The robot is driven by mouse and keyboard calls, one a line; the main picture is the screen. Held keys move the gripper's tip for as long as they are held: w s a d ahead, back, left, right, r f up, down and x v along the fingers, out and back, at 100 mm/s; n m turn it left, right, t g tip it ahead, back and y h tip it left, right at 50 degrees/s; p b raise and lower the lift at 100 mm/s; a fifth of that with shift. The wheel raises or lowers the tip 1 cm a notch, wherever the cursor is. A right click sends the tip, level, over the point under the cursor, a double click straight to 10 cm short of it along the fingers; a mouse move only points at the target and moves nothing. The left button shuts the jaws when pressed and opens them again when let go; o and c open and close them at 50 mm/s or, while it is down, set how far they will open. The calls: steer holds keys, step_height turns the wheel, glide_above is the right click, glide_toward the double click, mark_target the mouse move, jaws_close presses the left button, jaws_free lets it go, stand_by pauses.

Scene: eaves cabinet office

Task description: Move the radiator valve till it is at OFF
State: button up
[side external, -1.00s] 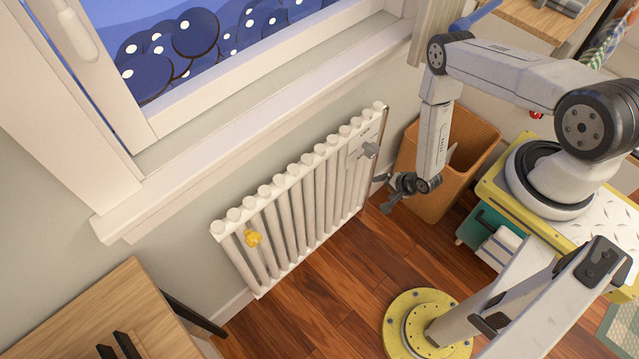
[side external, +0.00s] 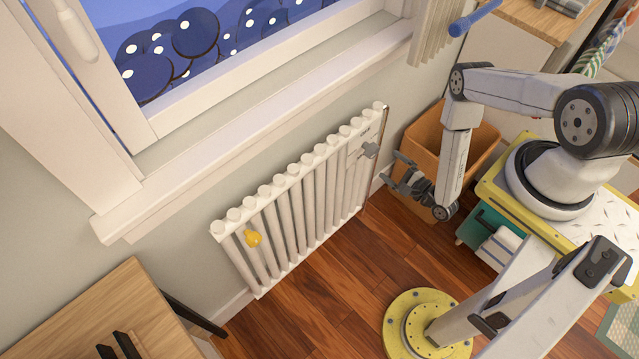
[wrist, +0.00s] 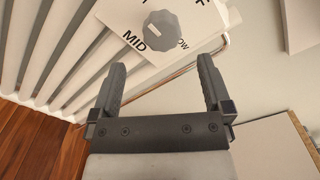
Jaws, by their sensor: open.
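The radiator valve is a grey knob (side external: 371,150) on a pale plate at the right end of the white radiator (side external: 300,205). In the wrist view the knob (wrist: 165,31) is at the top, on the plate (wrist: 113,14) with the word MID at its lower left. A partly covered word ending in OW is at its lower right, and a cut-off F is at the upper right. My gripper (side external: 395,170) is open and empty, facing the knob from a short distance. In the wrist view the knob appears beyond my gripper's fingertips (wrist: 156,64).
A wooden bin (side external: 423,137) stands close behind my gripper. The window sill (side external: 250,110) runs above the radiator. A yellow object (side external: 253,238) hangs at the radiator's left end. The wooden floor (side external: 340,290) in front is mostly clear.

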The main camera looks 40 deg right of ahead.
mark_target(376, 154)
steer(key=shift+w+r, duration=0.1)
steer(key=shift+w, duration=3.8)
steer(key=c, duration=1.2)
